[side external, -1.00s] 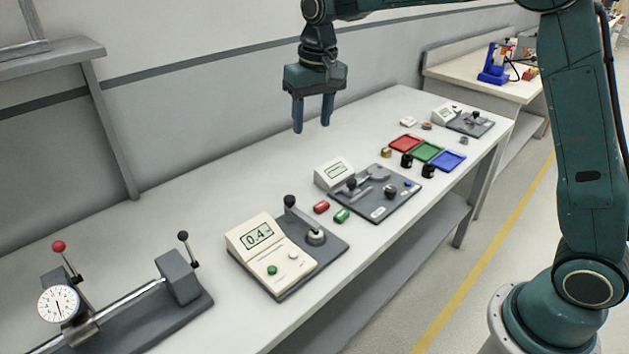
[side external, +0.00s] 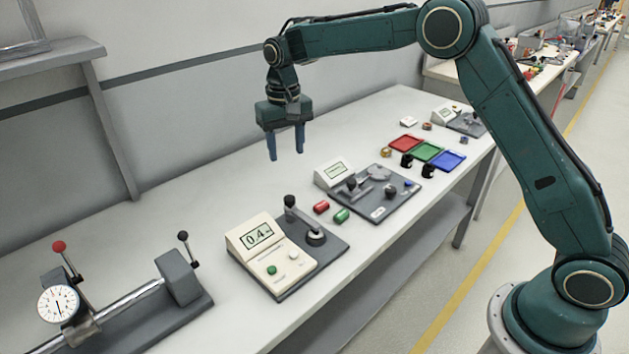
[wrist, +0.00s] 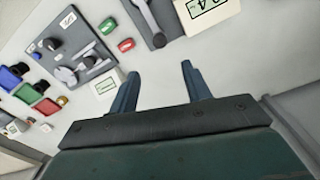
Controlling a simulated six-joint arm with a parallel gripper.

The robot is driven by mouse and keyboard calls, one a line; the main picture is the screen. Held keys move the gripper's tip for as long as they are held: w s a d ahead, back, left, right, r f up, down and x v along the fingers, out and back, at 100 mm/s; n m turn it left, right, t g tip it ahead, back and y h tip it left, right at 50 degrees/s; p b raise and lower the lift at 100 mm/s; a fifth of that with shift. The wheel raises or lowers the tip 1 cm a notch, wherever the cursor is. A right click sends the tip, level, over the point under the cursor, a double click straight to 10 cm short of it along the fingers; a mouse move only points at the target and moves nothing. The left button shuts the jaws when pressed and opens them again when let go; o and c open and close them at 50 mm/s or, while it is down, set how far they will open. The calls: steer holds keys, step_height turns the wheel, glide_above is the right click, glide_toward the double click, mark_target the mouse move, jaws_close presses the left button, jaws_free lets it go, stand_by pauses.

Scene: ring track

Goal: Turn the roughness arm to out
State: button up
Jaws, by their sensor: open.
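A cream gauge box (side external: 270,258) with a display reading about 0.4 sits on a dark grey plate. Beside it on that plate is a lever arm (side external: 303,221), with a black knob at its raised end and a round pivot at the other. The arm looks like the roughness arm, but I can read no label. In the wrist view the lever arm (wrist: 147,18) and the gauge box (wrist: 203,10) show at the top, partly cut off. My gripper (side external: 287,155) is open and empty, well above the bench behind the gauge. Its fingers (wrist: 161,70) point downward, apart from everything.
A red cylinder (side external: 321,207) and a green one (side external: 341,216) lie between the gauge and another grey plate (side external: 380,208) with knobs and a display. Red, green and blue trays (side external: 448,161) stand farther back. A dial gauge fixture (side external: 180,278) stands front left.

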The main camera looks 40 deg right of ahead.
mark_target(289, 197)
step_height(289, 197, down, 13)
steer(key=shift+f, duration=0.1)
stand_by(0.6)
steer(key=shift+c, duration=0.2)
jaws_close()
